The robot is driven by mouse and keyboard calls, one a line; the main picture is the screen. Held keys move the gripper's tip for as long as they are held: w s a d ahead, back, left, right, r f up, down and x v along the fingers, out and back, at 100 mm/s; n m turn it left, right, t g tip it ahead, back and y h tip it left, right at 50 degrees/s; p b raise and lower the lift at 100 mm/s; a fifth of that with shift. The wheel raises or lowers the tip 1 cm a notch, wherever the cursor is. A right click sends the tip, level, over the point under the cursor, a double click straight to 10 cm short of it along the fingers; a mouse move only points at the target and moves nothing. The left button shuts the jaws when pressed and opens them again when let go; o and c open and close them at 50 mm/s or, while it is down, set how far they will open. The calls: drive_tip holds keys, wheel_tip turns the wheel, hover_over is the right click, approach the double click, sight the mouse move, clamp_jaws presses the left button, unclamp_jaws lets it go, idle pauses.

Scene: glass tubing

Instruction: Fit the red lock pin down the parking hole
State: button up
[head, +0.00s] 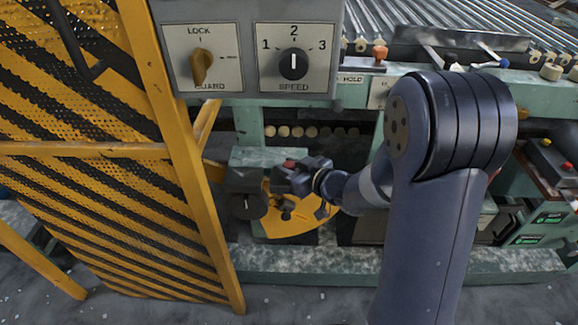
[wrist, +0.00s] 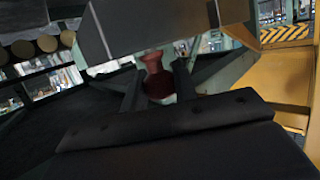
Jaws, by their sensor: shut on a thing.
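The red lock pin (wrist: 156,78) stands between my two fingers in the wrist view, its flared head upward. My gripper (wrist: 157,90) is shut on it. In the head view my gripper (head: 287,177) is low in front of the green machine, beside a grey block. A small red part of the pin (head: 289,163) shows there. A yellow curved plate (head: 298,222) lies just below my gripper. I cannot make out the parking hole in either view; the pin's lower end is hidden in the wrist view.
A yellow-and-black striped guard (head: 95,175) stands close on the left. A control panel (head: 250,45) with lock and speed knobs overhangs above. An orange knob (head: 379,53) sits near the HOLD label. Rollers (head: 440,18) run along the top, and a green rail (head: 300,280) runs below.

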drive_tip(key=shift+f, duration=0.2)
drive_tip(key=o, duration=1)
drive_tip(key=shift+o, duration=0.2)
drive_tip(key=p+v, duration=0.2)
drive_tip(key=v, duration=0.9)
drive_tip(key=shift+p, duration=0.35)
drive_tip(key=shift+w+a, duration=0.1)
drive_tip(key=shift+a, duration=0.05)
